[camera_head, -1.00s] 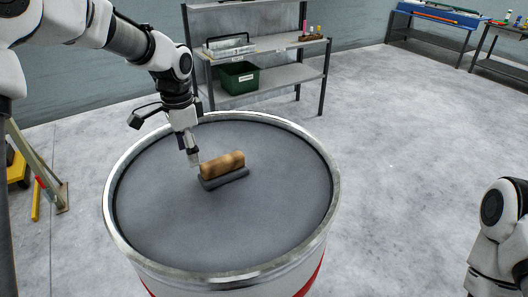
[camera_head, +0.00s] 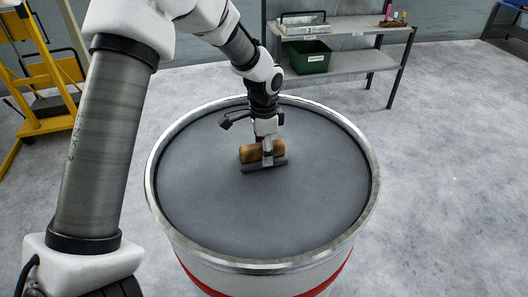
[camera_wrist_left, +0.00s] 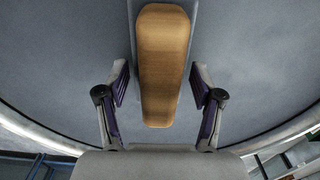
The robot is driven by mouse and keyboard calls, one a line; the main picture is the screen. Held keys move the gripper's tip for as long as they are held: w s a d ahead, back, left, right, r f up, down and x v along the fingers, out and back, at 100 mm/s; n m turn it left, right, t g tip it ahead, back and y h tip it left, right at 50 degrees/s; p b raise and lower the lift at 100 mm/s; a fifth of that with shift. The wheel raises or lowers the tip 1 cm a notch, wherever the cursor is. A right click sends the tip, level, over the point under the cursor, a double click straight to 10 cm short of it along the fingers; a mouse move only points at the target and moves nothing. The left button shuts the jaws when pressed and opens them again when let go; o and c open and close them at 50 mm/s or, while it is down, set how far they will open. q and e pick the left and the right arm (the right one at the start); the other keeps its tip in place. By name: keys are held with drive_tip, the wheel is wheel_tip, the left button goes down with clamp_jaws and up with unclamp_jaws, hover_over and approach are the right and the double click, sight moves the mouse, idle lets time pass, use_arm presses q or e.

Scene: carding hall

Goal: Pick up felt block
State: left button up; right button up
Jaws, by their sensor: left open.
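The felt block (camera_head: 248,154) has a rounded wooden top and a dark grey base. It lies on the drum's dark top. My left gripper (camera_head: 267,160) is over it, pointing down, and hides part of it in the head view. In the left wrist view the wooden top (camera_wrist_left: 163,50) runs lengthwise between the two open fingers (camera_wrist_left: 160,84), with a gap on each side. My right gripper is not in view.
The drum (camera_head: 250,267) has a raised metal rim around its flat top, which is otherwise clear. Behind it stands a shelf unit (camera_head: 345,67) with a green crate (camera_head: 310,60). A yellow frame (camera_head: 45,75) stands at far left. Open floor lies to the right.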

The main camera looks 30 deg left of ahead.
use_arm(q)
drive_tip(key=shift+s+a+r, duration=0.1)
drive_tip(key=shift+s+a, duration=0.05)
drive_tip(key=shift+s, duration=0.05)
drive_tip(key=c, duration=0.6)
clamp_jaws()
drive_tip(key=shift+w, duration=0.15)
